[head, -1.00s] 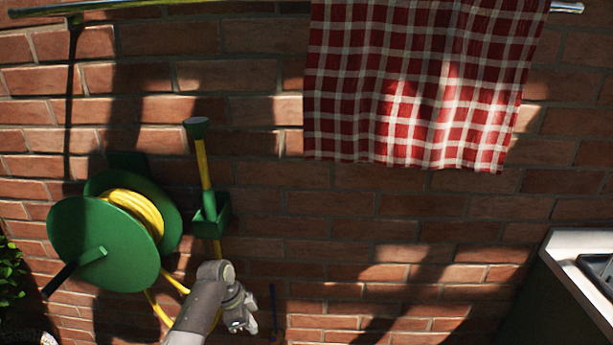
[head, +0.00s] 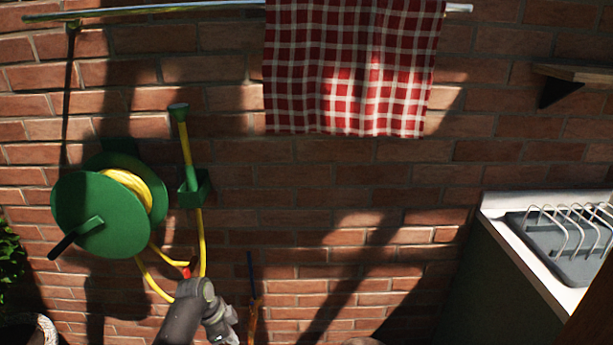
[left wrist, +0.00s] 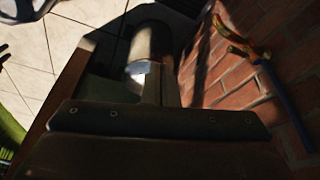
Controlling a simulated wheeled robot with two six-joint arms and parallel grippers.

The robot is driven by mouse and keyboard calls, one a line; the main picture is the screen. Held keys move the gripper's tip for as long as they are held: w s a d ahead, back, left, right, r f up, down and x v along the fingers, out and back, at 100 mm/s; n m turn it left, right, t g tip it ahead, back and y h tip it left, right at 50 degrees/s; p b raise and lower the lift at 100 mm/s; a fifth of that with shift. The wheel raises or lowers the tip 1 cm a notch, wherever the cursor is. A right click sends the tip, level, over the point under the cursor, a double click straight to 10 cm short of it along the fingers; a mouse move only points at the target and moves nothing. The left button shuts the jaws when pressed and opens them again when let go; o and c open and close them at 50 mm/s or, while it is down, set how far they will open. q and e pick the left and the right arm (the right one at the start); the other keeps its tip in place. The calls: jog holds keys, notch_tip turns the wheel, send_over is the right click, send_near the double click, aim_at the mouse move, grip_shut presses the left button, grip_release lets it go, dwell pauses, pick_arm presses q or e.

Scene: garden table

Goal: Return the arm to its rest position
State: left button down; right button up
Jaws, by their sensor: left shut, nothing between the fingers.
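My left arm comes up from the bottom edge of the head view, with the left gripper (head: 226,333) low in front of the brick wall. The gripper is shut and holds nothing. It is apart from the hose and the green holder above it. The left wrist view is dark and the fingertips are hard to make out there. My right gripper is not in view.
A green hose reel (head: 98,215) with yellow hose hangs left, beside a green holder (head: 195,188). A checked red cloth (head: 350,65) hangs from a rail. A counter with a wire rack (head: 570,235) stands right. An orange-and-blue tool (left wrist: 262,60) is by the wall.

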pick_arm(q)
jog(key=s+a+f+n+y, duration=0.1)
jog(key=s+a+f+n, duration=0.3)
jog(key=s+f, duration=0.7)
jog(key=s+a+f+n+y, duration=0.1)
jog(key=s+a+f+n, duration=0.3)
jog(key=s+f, duration=0.7)
jog(key=s+a+f+n, duration=0.1)
jog(key=s+f+n, duration=0.1)
jog(key=s, duration=0.8)
jog(key=s+a+f+n+y, duration=0.1)
jog(key=s+f, duration=0.4)
jog(key=s, duration=0.5)
jog(key=s+a+f+n+y+p, duration=0.1)
jog(key=s+f+n, duration=0.2)
jog(key=s, duration=0.7)
jog(key=shift+a+f+n, duration=0.25)
jog(key=shift+f+n, duration=0.05)
jog(key=shift+f, duration=0.2)
